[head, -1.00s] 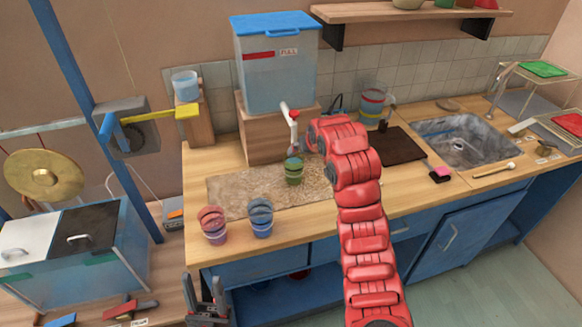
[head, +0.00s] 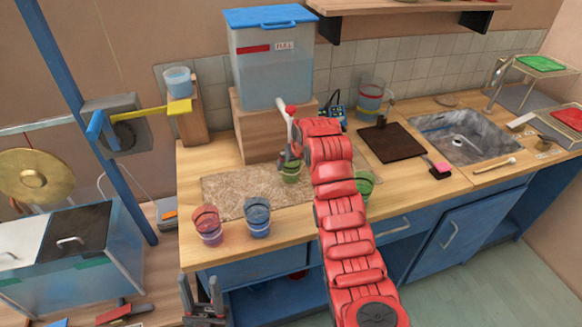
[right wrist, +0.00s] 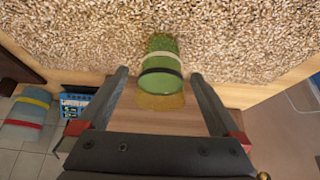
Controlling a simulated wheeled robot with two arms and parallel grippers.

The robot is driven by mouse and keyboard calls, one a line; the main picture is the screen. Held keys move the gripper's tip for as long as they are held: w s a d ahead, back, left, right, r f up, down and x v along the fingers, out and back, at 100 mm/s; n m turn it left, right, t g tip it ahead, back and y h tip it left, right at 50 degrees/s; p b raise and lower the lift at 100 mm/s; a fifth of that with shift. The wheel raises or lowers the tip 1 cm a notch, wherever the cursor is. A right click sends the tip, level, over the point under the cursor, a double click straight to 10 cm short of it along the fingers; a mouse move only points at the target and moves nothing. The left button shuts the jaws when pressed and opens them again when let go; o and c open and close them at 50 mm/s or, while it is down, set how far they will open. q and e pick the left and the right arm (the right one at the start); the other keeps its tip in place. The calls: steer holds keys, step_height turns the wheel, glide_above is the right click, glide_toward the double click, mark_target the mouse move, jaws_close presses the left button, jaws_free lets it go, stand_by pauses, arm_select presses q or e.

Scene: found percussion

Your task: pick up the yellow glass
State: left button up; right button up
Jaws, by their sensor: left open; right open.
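No plainly yellow glass shows in the head view. A green glass (head: 291,173) stands on the speckled mat there, at the tip of my right gripper (head: 288,155), which partly covers it. In the right wrist view, a green glass (right wrist: 161,65) with a pale and a dark band has an amber-yellow end (right wrist: 160,101). It lies between the spread fingers of my right gripper (right wrist: 160,78), with gaps on both sides. Another green glass (head: 365,185) is partly hidden behind my right arm. My left gripper (head: 202,292) is open and empty, low before the counter.
A red glass (head: 208,226) and a blue glass (head: 257,218) stand near the counter's front edge. A water tank (head: 271,65) on a wooden block, with a red-handled tap, stands close behind my right gripper. A dark board (head: 391,142) and a sink (head: 462,138) are to the right.

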mark_target(291, 169)
steer(key=shift+w+a+f, duration=0.1)
steer(key=shift+w+f, duration=0.15)
steer(key=shift+f, duration=0.25)
steer(key=shift+w+a+f+p, duration=0.3)
steer(key=shift+f+p, duration=0.2)
steer(key=shift+p, duration=0.1)
steer(key=shift+p+x, duration=0.35)
steer(key=shift+x, duration=1.65)
jaws_close()
